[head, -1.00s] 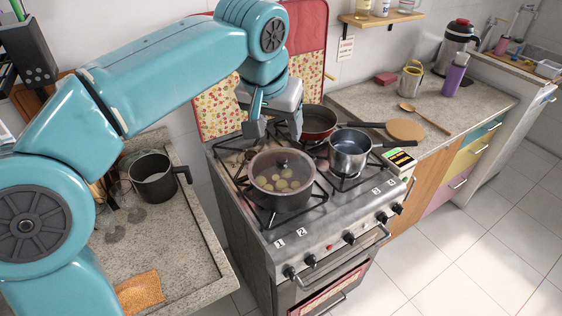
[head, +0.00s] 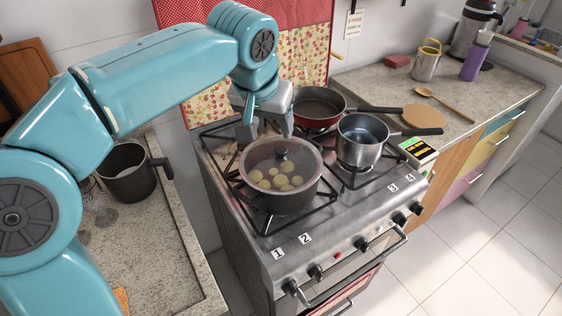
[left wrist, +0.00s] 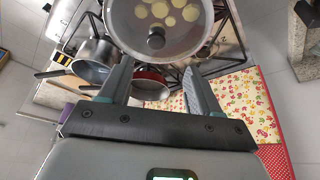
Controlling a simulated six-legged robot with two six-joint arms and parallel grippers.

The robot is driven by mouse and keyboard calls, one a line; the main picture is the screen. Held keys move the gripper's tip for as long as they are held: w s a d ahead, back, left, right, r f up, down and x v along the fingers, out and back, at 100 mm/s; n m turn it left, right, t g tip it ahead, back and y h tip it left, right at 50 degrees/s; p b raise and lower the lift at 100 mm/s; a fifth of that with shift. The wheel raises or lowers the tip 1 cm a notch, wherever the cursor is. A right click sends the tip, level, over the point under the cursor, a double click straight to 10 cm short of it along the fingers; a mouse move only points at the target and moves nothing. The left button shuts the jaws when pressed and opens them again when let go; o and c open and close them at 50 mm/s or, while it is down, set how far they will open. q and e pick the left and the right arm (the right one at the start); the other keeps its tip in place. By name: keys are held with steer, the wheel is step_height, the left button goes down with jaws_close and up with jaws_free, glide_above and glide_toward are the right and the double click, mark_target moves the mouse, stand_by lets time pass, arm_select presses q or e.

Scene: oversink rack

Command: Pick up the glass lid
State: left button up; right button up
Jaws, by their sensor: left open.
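The glass lid (head: 266,158) lies on a dark pot on the front left burner, with round yellowish pieces showing through it. Its dark knob (head: 282,153) stands at the middle. My left gripper (head: 266,130) is above the back edge of the lid, fingers pointing down and apart, empty. In the left wrist view the lid (left wrist: 190,45) and its knob (left wrist: 156,38) are ahead of the open fingers (left wrist: 160,75), with the knob roughly between them. I cannot tell whether a finger touches the lid. My right gripper is not in view.
A red pan (head: 318,108) and a steel saucepan (head: 363,140) stand on the stove right of the lid, handles pointing right. A dark pot (head: 128,175) stands on the left counter. A wooden spoon (head: 445,103) lies on the right counter.

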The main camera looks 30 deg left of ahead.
mark_target(281, 149)
arm_select(q)
steer(key=x, duration=0.3)
steer(key=shift+d+f, duration=0.15)
steer(key=shift+f, duration=0.3)
steer(key=x, duration=0.5)
steer(key=shift+w+d, duration=0.15)
steer(key=shift+w, duration=0.15)
steer(key=shift+w+f, duration=0.15)
steer(key=shift+f, duration=0.1)
jaws_close()
